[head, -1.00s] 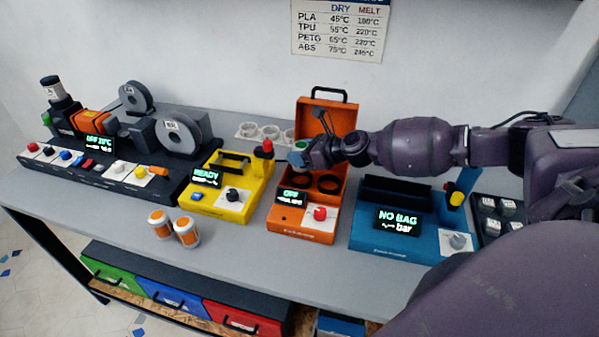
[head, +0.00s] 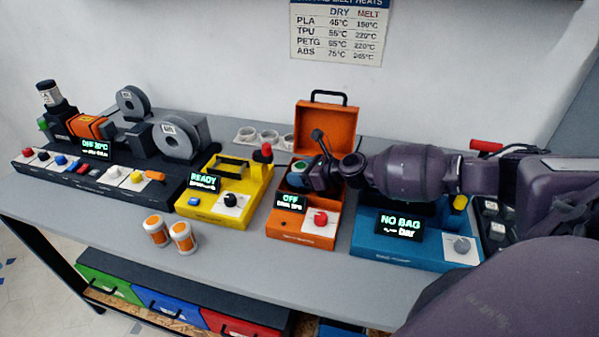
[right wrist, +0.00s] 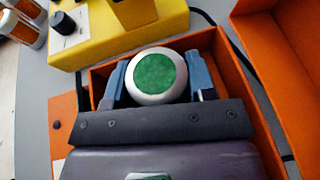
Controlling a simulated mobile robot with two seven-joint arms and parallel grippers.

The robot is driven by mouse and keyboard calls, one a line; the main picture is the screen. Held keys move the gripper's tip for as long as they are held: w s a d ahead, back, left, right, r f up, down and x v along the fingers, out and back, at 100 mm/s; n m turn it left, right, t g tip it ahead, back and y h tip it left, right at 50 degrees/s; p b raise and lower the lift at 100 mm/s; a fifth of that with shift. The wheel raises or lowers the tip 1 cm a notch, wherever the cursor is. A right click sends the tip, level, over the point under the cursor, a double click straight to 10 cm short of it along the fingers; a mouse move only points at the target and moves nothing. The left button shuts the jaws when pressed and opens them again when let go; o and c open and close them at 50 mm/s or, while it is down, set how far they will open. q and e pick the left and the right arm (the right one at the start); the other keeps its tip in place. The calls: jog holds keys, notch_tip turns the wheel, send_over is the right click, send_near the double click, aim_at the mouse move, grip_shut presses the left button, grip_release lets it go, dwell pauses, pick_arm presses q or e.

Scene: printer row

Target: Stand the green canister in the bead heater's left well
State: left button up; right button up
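The bead heater (head: 298,238) is the orange unit with its lid (head: 326,127) open and its display reading OFF. My right gripper (head: 299,177) is over the heater's left side, low at the well opening. In the right wrist view, the gripper (right wrist: 158,82) has its blue fingers on both sides of the white canister with a green top (right wrist: 155,72), closed on it. The canister looks upright, within the orange walls of the heater. Its lower part and the left well are hidden, so I cannot tell whether it touches the bottom. My left gripper is not in view.
A yellow unit (head: 222,205) stands left of the heater, a blue unit (head: 385,248) right. Two white-and-orange canisters (head: 183,238) stand at the front left. The grey bench front (head: 240,265) is clear.

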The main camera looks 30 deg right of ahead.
jog(key=o, duration=0.4)
jog(key=shift+r, duration=0.25)
jog(key=v, duration=0.9)
jog(key=shift+s+d+p, duration=0.2)
jog(key=shift+s+p, duration=0.1)
jog(key=shift+p, duration=0.1)
jog(key=shift+v, duration=1.1)
